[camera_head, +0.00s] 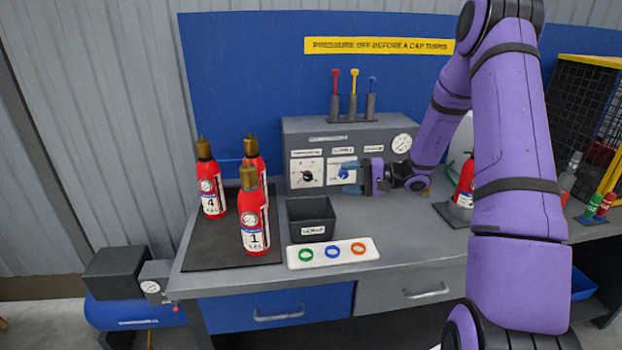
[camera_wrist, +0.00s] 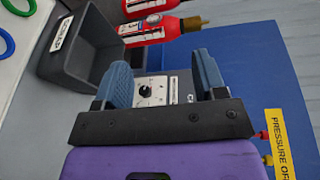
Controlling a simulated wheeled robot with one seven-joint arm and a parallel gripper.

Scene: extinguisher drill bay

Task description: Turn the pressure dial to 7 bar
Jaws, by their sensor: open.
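The grey bench unit (camera_head: 330,135) has a white dial plate with a black knob (camera_head: 307,176) on its front left. The knob's scale is too small to read. The same dial (camera_wrist: 146,92) shows between the fingers in the wrist view. Beside it, to the right, is a second white plate with blue on it (camera_head: 344,171); I cannot tell whether this blue is a knob or a fingertip. My gripper (camera_head: 350,177) is open at this second plate and hides part of it. Its two blue fingers (camera_wrist: 163,82) stand apart in the wrist view, with nothing visibly held.
A round gauge (camera_head: 401,143) is at the unit's upper right. A dark bin (camera_head: 311,207) and a white tray with coloured rings (camera_head: 292,262) stand in front. Red extinguishers (camera_head: 254,228) stand on the left. Tools (camera_head: 353,92) stand upright on top of the unit.

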